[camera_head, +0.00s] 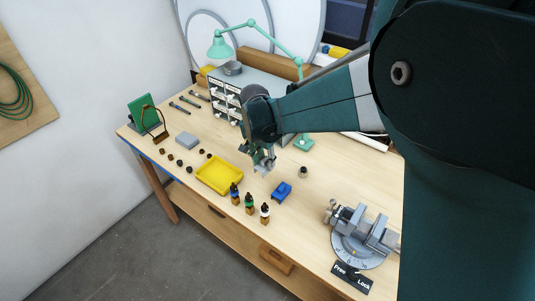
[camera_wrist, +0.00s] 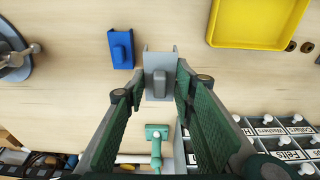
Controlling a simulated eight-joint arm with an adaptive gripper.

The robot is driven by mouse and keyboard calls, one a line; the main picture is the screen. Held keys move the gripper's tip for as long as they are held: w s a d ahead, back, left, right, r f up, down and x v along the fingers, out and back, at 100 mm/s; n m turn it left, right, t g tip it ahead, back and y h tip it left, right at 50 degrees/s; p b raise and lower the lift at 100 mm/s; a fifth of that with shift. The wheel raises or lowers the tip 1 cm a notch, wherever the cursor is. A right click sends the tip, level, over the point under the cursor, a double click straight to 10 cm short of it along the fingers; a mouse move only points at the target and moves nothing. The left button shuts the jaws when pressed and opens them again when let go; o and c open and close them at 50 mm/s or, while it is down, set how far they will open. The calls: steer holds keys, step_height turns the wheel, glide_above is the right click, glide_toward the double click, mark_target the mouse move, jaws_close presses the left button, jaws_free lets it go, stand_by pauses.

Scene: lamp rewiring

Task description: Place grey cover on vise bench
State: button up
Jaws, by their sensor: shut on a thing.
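The grey cover (camera_wrist: 159,82) is a small block with a raised grip, between my gripper's green-padded fingers (camera_wrist: 160,95) in the wrist view. My gripper (camera_head: 264,163) is shut on it above the middle of the table, and the cover is hard to make out there in the head view. The vise (camera_head: 360,232) stands at the right of the table on a round grey base with a "Free / Lock" plate. Part of the vise also shows at the left edge of the wrist view (camera_wrist: 14,62). My gripper is well to the left of the vise.
A blue cover (camera_head: 282,191) lies on the table near my gripper. A yellow tray (camera_head: 219,176) and several small bottles (camera_head: 249,204) stand nearby. A labelled drawer cabinet (camera_head: 226,100) and a green lamp (camera_head: 219,47) are behind. The tabletop between blue cover and vise looks mostly clear.

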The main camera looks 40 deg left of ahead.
steer(key=shift+f, duration=3.1)
steer(key=shift+f+p, duration=0.3)
steer(key=shift+f, duration=1.6)
steer(key=shift+f, duration=0.15)
steer(key=o, duration=0.9)
steer(key=shift+s+r, duration=0.3)
steer(key=shift+r, duration=1.75)
steer(key=shift+s+r, duration=0.3)
steer(key=shift+r, duration=1.75)
steer(key=shift+s+r, duration=0.3)
steer(key=shift+r, duration=1.75)
